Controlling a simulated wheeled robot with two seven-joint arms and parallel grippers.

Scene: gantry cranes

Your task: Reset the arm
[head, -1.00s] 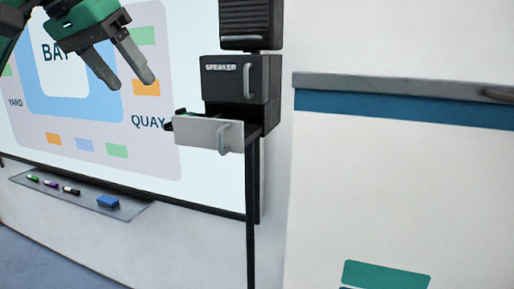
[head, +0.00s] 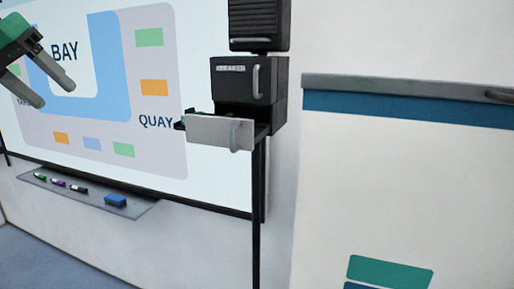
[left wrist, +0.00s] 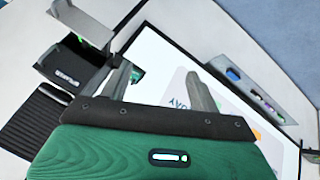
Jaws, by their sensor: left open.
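My left gripper (head: 30,98) is at the upper left of the head view, in front of the whiteboard (head: 205,170). Its two fingers are apart and nothing is between them. In the left wrist view its fingers (left wrist: 160,88) are also spread and empty. My right gripper is not in the head view.
A black speaker cabinet (head: 235,85) on a thin stand has a pulled-out drawer (head: 215,131) with a light front; something green shows inside. A marker tray (head: 140,208) holds several markers and a blue eraser (head: 115,200). A white cabinet (head: 400,180) stands right.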

